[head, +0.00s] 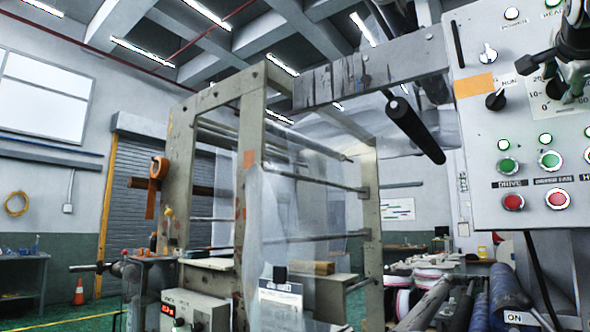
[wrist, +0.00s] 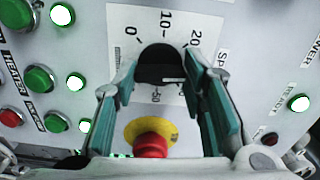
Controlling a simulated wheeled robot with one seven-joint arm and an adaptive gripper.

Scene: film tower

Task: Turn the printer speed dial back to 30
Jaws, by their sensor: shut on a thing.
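The speed dial (wrist: 160,62) is a dark round knob on a white scale plate in the wrist view. The figures 0, 10, 20 and 50 show around it, with part of a speed label at right. My gripper (wrist: 161,68) is shut on the dial, one green-padded finger on each side. A small pale mark shows low on the knob, but I cannot tell clearly which figure it points to; the 30 is hidden. In the head view, my gripper (head: 572,75) is at the dial at the right edge and partly covers it.
A red stop button (wrist: 150,144) on a yellow ring sits just below the dial. Green push buttons (wrist: 62,14) and lit lamps lie close at left. In the head view, the grey control panel (head: 480,150) carries black switches (head: 488,54). A black roller (head: 415,130) juts out left of it.

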